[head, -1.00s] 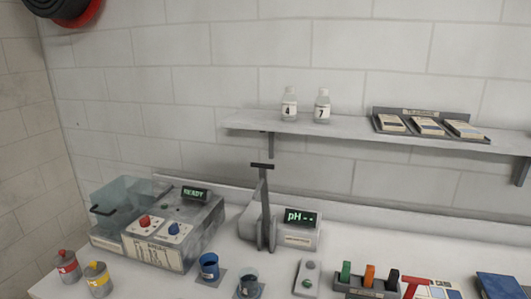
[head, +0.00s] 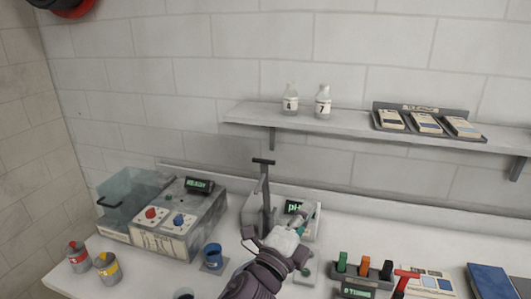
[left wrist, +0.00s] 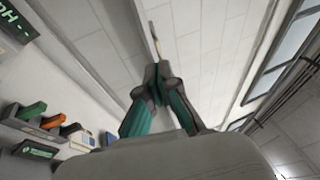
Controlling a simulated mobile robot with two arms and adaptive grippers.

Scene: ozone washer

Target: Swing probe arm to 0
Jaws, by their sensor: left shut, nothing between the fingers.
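The probe arm (head: 265,190) is a dark, nearly upright bar with a short crosspiece on top, at the left side of the pH meter (head: 311,225). The meter's green display shows "pH"; the rest is partly hidden by my left gripper (head: 302,227). The display also shows at the upper left of the left wrist view (left wrist: 14,24). My left gripper is in front of the meter, right of the probe arm. Its fingers (left wrist: 158,73) are shut, with nothing held. A thin rod shows beyond the fingertips; I cannot tell what it is. My right gripper is out of view.
A washer unit (head: 165,225) stands left, near a blue cup (head: 213,256) and red and yellow cans (head: 108,268). Green, orange and dark blocks in a rack (head: 362,272) stand right. A wall shelf (head: 350,125) holds bottles and a tray.

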